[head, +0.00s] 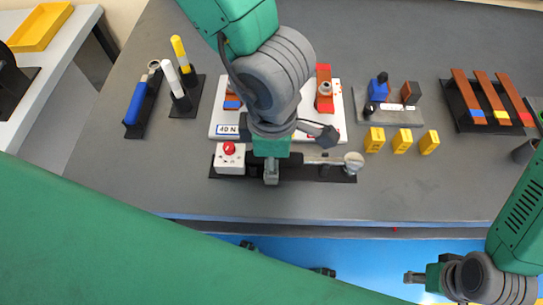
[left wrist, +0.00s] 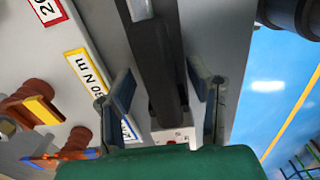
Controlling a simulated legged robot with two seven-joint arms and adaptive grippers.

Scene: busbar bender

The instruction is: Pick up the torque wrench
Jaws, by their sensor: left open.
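The torque wrench (head: 322,160) lies lengthwise along a black holder near the table's front edge, its round silver head (head: 353,162) to the right. Its dark handle is partly covered by my left gripper (head: 271,172), which reaches down over it from above. In the left wrist view, the dark handle (left wrist: 153,55) runs between the two spread fingers of my left gripper (left wrist: 160,78). The gripper is open, with one finger on each side; contact cannot be made out. My right gripper (head: 417,278) is at the lower right, off the table's front edge, far from the wrench; its finger gap is unclear.
A white box with a red button (head: 229,157) stands at the holder's left end. Behind is a white board (head: 222,125) with brown and coloured parts. Yellow blocks (head: 402,141) stand to the right, coloured strips (head: 478,97) farther right. Upright markers (head: 177,82) and a blue-handled tool (head: 136,102) are left.

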